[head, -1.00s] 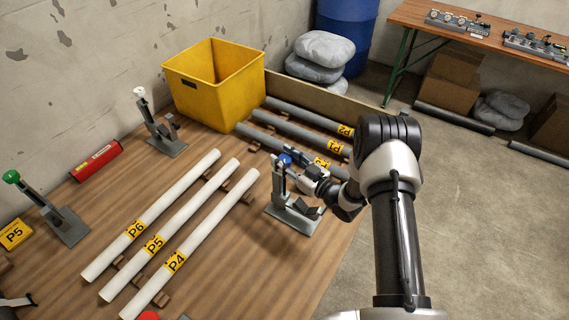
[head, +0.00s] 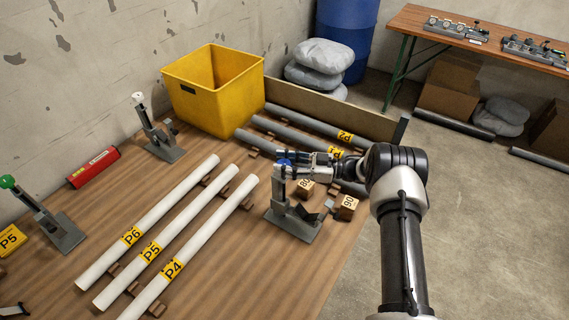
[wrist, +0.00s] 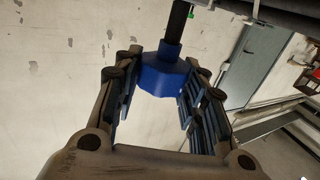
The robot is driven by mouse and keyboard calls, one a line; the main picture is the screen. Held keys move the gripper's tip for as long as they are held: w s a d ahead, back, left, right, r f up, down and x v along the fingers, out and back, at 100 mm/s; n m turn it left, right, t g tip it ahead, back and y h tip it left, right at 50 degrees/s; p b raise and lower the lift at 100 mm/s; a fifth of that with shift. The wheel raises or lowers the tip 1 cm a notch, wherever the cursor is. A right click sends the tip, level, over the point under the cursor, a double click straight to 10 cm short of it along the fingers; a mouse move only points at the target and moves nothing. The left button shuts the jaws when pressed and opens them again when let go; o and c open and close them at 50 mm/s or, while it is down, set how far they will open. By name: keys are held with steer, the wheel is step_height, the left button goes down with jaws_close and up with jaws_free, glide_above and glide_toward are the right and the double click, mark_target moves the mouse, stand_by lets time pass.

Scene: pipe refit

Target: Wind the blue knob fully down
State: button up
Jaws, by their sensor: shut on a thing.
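The blue knob (head: 284,162) sits at the top of the upright post of a grey clamp stand (head: 292,222) on the near right part of the wooden table. My gripper (head: 290,158) reaches it from the right, lying about level. In the wrist view the blue knob (wrist: 164,74) is between the two fingers of my gripper (wrist: 155,95), on a dark threaded rod. My gripper is shut on the knob. The fingers partly hide the knob in the head view.
Two wooden blocks (head: 347,207) stand beside the stand. White pipes (head: 190,245) lie on its left, grey pipes (head: 300,133) behind. A yellow bin (head: 213,85) stands at the back. A stand with a green knob (head: 8,181) and one with a white knob (head: 138,97) are at left.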

steer(key=shift+r, duration=0.1)
stand_by(0.3)
steer(key=o, duration=1.1)
steer(key=shift+a, duration=0.1)
steer(key=s+d, duration=0.1)
steer(key=d, duration=1.1)
steer(key=shift+s, duration=0.35)
